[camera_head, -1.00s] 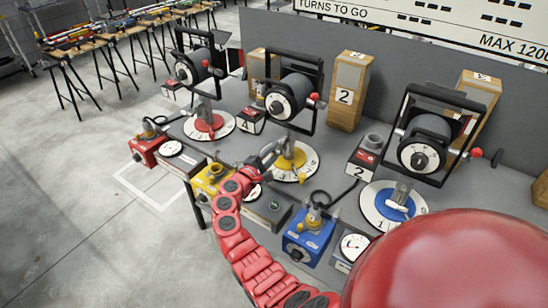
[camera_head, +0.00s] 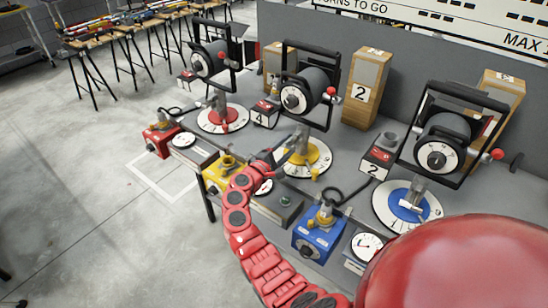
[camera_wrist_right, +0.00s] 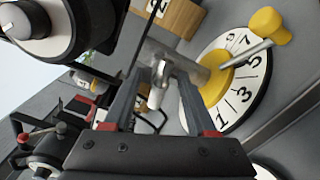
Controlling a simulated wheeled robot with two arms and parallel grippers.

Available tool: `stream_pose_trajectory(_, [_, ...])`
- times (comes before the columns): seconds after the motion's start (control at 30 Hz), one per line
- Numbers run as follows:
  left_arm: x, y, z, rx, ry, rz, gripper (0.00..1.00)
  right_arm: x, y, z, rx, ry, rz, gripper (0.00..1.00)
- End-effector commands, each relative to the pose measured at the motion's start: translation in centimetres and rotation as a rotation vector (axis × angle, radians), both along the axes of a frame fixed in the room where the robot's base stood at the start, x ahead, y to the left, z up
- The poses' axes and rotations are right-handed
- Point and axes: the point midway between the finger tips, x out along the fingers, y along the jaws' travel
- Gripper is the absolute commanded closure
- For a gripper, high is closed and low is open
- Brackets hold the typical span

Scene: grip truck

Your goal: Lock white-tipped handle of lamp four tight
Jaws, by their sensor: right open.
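Lamp four (camera_head: 305,93) is the middle black-framed lamp, with a red box marked 4 (camera_head: 262,115) to its left and a yellow-centred dial (camera_head: 318,165) at its base. Its grey post also shows in the right wrist view (camera_wrist_right: 178,62). A short handle with a white tip (camera_wrist_right: 155,99) sticks out from the post between the fingers of my right gripper (camera_wrist_right: 160,75). The fingers are open, one on each side, with visible gaps around the tip. In the head view my right gripper (camera_head: 277,155) is just left of the yellow dial. My left gripper is not seen.
A lamp with a red dial (camera_head: 222,118) stands to the left and one with a blue dial (camera_head: 408,205) to the right. Yellow (camera_head: 222,172) and blue (camera_head: 318,238) boxes line the front edge. A yellow-knobbed lever (camera_wrist_right: 268,25) crosses the dial.

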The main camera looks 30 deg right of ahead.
Motion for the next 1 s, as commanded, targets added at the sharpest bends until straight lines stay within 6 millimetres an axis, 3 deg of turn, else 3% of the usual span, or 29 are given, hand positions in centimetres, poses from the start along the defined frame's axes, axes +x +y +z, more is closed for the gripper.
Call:
stream_pose_trajectory(0.6, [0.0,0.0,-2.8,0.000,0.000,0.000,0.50,-5.4,13.3,-0.2,0.001,-0.001,0.005,0.43])
stream_pose_trajectory(0.8, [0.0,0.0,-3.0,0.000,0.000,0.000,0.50,-6.2,15.2,-0.1,0.001,-0.001,0.003,0.43])
stream_pose_trajectory(1.0, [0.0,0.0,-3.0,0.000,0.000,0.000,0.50,-6.4,15.5,0.0,0.001,-0.001,0.002,0.43])
